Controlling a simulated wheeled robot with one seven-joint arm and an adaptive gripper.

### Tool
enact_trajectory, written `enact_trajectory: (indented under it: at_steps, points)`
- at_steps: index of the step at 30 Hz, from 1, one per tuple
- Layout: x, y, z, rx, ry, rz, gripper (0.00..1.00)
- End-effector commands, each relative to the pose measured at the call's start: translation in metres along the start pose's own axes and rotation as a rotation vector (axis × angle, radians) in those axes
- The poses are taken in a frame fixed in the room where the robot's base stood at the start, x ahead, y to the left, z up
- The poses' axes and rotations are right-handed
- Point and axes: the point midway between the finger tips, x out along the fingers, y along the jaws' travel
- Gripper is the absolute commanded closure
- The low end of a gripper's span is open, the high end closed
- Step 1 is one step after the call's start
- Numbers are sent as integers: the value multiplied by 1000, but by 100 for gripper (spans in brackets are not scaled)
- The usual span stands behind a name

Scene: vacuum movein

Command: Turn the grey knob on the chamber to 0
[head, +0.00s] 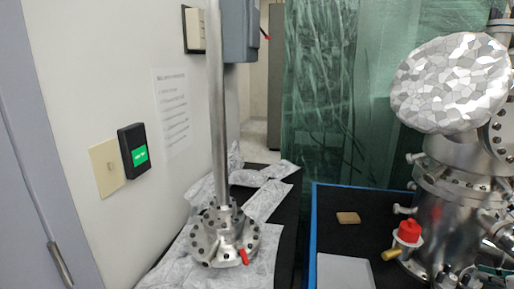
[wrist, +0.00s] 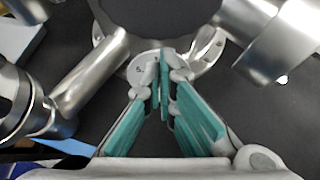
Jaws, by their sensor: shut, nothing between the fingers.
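The steel chamber (head: 440,222) stands at the right edge of the head view, with a red knob (head: 409,231) and a brass-coloured piece (head: 391,253) low on its side. In the wrist view its bolted flange (wrist: 207,48) is at the top. A pale grey round piece (wrist: 140,70) with a small dark mark like a 5 sits in front of it, probably the grey knob. My gripper (wrist: 163,58) has its teal fingers together, with the tips overlapping this piece's right side. The fingers hide part of it; contact cannot be told. My gripper is not in the head view.
Steel tubes flank the fingers at left (wrist: 88,75) and right (wrist: 275,45). In the head view, a blue-edged black surface (head: 340,215) holds a tan block (head: 348,217) and a grey panel (head: 345,272). A steel post on a flange (head: 225,240) stands at left.

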Motion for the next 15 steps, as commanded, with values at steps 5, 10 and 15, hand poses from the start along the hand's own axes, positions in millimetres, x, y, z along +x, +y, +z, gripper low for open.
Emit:
enact_trajectory:
  at_steps: [5,10,15]
  points:
    - [6,10,3,2,4,22,100]
    - [2,9,6,1,0,21,100]
    - [-13,6,4,1,-2,15,100]
